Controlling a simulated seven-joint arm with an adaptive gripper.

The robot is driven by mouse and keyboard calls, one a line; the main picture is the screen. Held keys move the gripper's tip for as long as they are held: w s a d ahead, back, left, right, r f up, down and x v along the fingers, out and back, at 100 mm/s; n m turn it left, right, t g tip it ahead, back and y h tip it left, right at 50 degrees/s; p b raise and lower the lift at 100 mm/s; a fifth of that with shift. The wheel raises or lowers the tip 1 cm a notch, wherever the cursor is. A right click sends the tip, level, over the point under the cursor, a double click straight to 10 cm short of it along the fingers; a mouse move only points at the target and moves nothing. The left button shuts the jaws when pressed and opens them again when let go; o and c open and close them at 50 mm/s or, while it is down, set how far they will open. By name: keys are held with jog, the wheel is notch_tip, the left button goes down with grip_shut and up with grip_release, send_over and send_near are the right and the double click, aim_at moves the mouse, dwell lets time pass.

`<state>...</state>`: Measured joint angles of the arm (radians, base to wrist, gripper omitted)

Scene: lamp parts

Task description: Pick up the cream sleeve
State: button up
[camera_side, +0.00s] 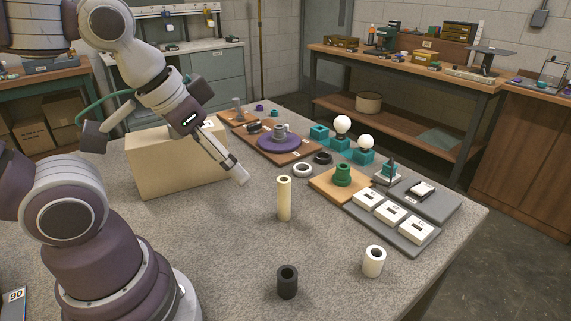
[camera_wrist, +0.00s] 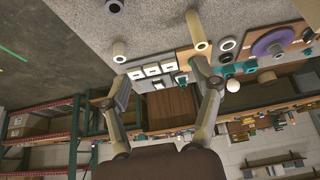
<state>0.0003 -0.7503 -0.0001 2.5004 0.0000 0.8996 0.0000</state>
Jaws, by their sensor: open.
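The cream sleeve (camera_side: 284,198) is a tall, pale yellow tube standing upright on the grey table, its open top showing a dark hole. In the wrist view the sleeve (camera_wrist: 196,30) is near the top, beyond the tip of the right finger. My gripper (camera_side: 240,174) is left of the sleeve in the side view, above the table and apart from it. In the wrist view the two fingers of my gripper (camera_wrist: 162,82) are spread wide with nothing held between them.
A short whitish sleeve (camera_side: 374,261) and a dark sleeve (camera_side: 287,282) stand nearer the front. A cardboard-coloured box (camera_side: 175,163) is behind my gripper. A green part on a wooden board (camera_side: 325,187) and white blocks on a grey tray (camera_side: 422,246) lie to the right.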

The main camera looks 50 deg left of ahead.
jog(key=shift+c, duration=0.7)
jog(key=n+g, duration=0.6)
jog(key=n, duration=0.8)
send_over(284, 203)
jog(key=a, duration=0.1)
notch_tip(284, 203, down, 9)
jog(key=f, duration=1)
jog(key=shift+w+f, duration=0.2)
jog(key=shift+w, duration=0.2)
grip_shut()
